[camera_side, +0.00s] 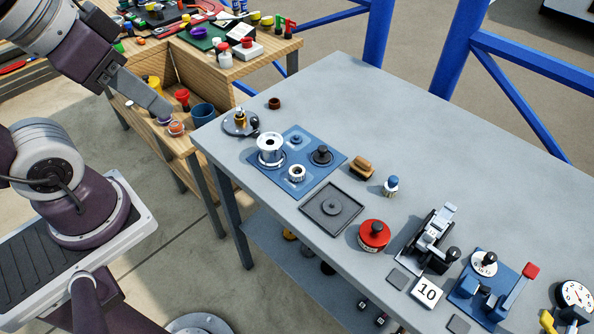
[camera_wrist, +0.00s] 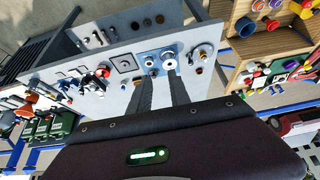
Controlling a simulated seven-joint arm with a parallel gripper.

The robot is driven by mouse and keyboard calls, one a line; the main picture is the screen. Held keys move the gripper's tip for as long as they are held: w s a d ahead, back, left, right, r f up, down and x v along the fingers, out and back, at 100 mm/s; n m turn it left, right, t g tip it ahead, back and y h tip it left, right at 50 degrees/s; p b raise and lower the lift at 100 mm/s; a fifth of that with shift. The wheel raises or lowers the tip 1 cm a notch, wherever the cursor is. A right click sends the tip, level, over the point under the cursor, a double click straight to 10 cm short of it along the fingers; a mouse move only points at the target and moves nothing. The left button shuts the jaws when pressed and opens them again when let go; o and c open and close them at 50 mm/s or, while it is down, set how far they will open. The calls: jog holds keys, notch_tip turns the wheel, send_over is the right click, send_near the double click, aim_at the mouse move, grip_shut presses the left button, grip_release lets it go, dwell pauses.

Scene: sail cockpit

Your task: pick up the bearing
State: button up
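The bearing (camera_side: 297,173), a small bright metal ring with a dark hole, lies on the blue mat (camera_side: 291,186). A taller silver flanged cylinder (camera_side: 270,148) stands left of it on the mat, with a black knob (camera_side: 321,156) to its upper right. My gripper (camera_side: 166,110) is off the table's left end in the side view, well apart from the bearing. In the wrist view, my two dark fingers (camera_wrist: 162,76) stand apart with nothing held between them. The mat's small parts lie beyond the fingertips there; I cannot surely single out the bearing.
On the grey table, a dark square tray (camera_side: 313,213), a red round part (camera_side: 374,235) and a wooden-topped piece (camera_side: 362,167) stand near the mat. A round metal base with a brass post (camera_side: 240,122) is at upper left. The far table side is clear.

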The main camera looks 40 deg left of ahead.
jog(key=o, duration=0.8)
jog(key=m+g, duration=0.6)
jog(key=m, duration=1.2)
send_over(297, 172)
jog(key=d, duration=0.1)
notch_tip(297, 172, down, 19)
jog(key=f, duration=0.7)
jog(key=shift+s+a+f, duration=0.1)
jog(key=shift+a+f, duration=0.2)
jog(key=shift+a, duration=0.1)
